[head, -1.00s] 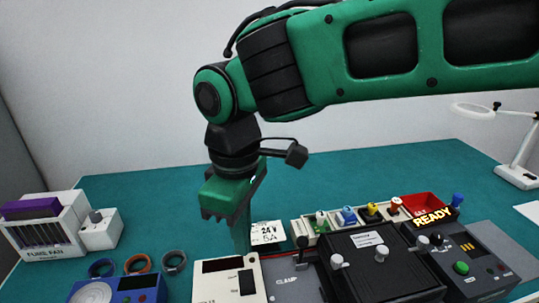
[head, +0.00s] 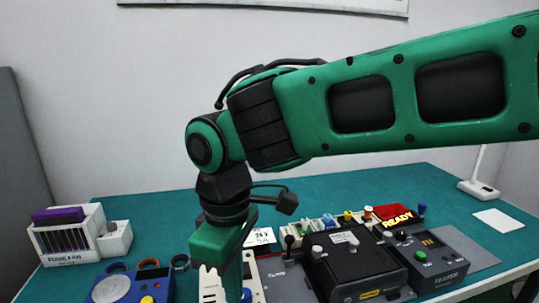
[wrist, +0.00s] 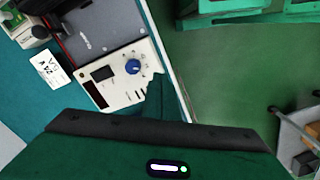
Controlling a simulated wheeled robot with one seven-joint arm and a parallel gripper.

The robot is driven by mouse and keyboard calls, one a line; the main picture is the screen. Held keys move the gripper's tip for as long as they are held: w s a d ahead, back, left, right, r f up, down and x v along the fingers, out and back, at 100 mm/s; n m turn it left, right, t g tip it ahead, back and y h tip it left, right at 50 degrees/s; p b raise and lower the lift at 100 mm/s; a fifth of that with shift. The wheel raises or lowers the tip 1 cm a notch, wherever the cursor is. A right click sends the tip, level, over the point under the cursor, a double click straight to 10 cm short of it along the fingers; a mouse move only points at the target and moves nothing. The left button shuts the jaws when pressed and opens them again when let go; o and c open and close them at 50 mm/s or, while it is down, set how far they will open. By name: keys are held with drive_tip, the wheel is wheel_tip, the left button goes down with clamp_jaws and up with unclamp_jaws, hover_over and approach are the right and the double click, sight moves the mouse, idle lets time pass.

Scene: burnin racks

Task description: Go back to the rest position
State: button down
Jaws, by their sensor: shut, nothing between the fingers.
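My gripper (head: 232,272) hangs pointing down in the head view, its green fingers in front of a cream power supply panel (head: 252,270) and hiding part of it. The gripper is shut and empty. In the wrist view the green fingers (wrist: 168,98) show beside the edge of the same panel (wrist: 118,78), which has a dark display and a blue knob (wrist: 133,67). I cannot tell how far the fingertips are above the panel. My arm reaches in from the right.
A black box fixture (head: 355,268) and a tester (head: 435,258) with a green button stand to the right. The wrist view shows green floor (wrist: 225,75) beyond the table edge.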

drive_tip(key=w+d+f+m, duration=0.1)
drive_tip(key=w+d+m, duration=0.15)
drive_tip(key=d, duration=0.65)
drive_tip(key=w+d+m, duration=0.2)
drive_tip(key=d+m, duration=0.2)
drive_tip(key=d, duration=0.5)
drive_tip(key=w+d+f+m, duration=0.1)
drive_tip(key=w+d+m, duration=0.2)
drive_tip(key=d, duration=0.5)
drive_tip(key=s+d+f+m, duration=0.2)
drive_tip(key=s+d+m, duration=0.3)
drive_tip(key=d, duration=0.5)
drive_tip(key=s+d+f+m, duration=0.3)
drive_tip(key=s+d+m, duration=0.3)
drive_tip(key=s+d, duration=0.3)
drive_tip(key=shift+s+d, duration=0.2)
drive_tip(key=shift+d, duration=0.7)
drive_tip(key=shift+m, duration=0.25)
